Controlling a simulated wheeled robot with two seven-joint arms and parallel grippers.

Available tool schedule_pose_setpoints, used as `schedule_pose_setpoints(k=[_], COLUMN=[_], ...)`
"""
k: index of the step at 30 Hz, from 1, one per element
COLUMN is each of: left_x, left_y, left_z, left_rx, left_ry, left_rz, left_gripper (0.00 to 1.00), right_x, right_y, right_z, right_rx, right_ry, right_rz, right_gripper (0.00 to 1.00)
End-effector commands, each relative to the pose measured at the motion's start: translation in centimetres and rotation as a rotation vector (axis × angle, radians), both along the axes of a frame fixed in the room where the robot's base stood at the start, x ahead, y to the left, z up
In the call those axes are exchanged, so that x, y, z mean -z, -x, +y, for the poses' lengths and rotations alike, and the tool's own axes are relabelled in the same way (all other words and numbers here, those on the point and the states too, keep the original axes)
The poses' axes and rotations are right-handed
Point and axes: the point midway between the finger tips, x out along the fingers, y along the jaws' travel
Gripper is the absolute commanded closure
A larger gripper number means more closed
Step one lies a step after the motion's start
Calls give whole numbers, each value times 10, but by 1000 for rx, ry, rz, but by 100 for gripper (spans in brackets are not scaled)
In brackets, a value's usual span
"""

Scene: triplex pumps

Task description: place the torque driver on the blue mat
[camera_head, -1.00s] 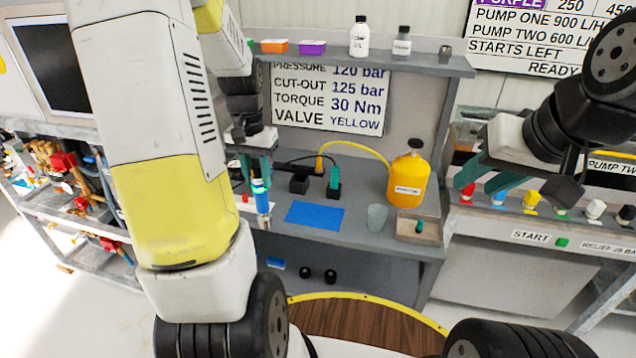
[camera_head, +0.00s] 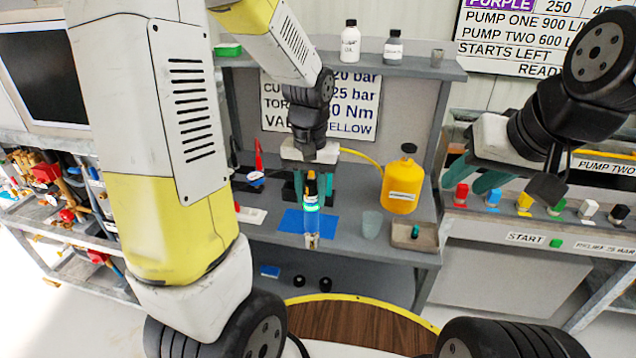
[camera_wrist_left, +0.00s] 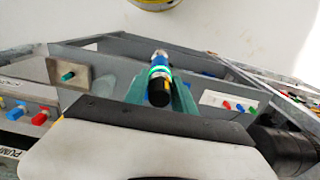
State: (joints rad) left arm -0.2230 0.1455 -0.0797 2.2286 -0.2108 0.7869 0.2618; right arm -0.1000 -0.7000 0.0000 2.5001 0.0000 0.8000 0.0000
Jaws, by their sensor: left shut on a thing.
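The torque driver (camera_head: 311,206) is blue with a green ring, a dark and orange top and a metal tip pointing down. My left gripper (camera_head: 312,180) is shut on it and holds it upright in front of the blue mat (camera_head: 292,222) in the head view. The driver's tip overlaps the mat's front edge there; I cannot tell its exact height. In the left wrist view the driver (camera_wrist_left: 160,78) sits between the green fingers of my left gripper (camera_wrist_left: 160,92). My right gripper (camera_head: 480,178) hangs at the right, its green fingers apart, with nothing seen between them.
A yellow bottle (camera_head: 403,186) and a clear cup (camera_head: 372,224) stand right of the mat. A grey tray (camera_head: 414,237) holds a small green-topped item. A red-tipped tool (camera_head: 258,157) stands behind left. A shelf (camera_head: 400,68) with bottles is above the bench.

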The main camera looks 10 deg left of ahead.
Motion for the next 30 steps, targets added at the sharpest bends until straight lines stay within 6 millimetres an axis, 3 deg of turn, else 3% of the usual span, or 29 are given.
schedule_pose_setpoints(k=[6,13,22,30], left_x=[6,10,13,47], left_y=[-58,-105,-127,-127], left_z=[17,31,37,37], left_rx=[-3,-2,0,1], left_ry=[-1,0,0,0], left_rz=[0,-1,0,2], left_gripper=[100,100,100,100], right_x=[0,0,0,0], right_y=[0,0,0,0], right_z=[0,0,0,0], right_rx=[0,0,0,0], right_ry=[0,0,0,0], right_rz=[0,0,0,0], right_gripper=[63,63,63,63])
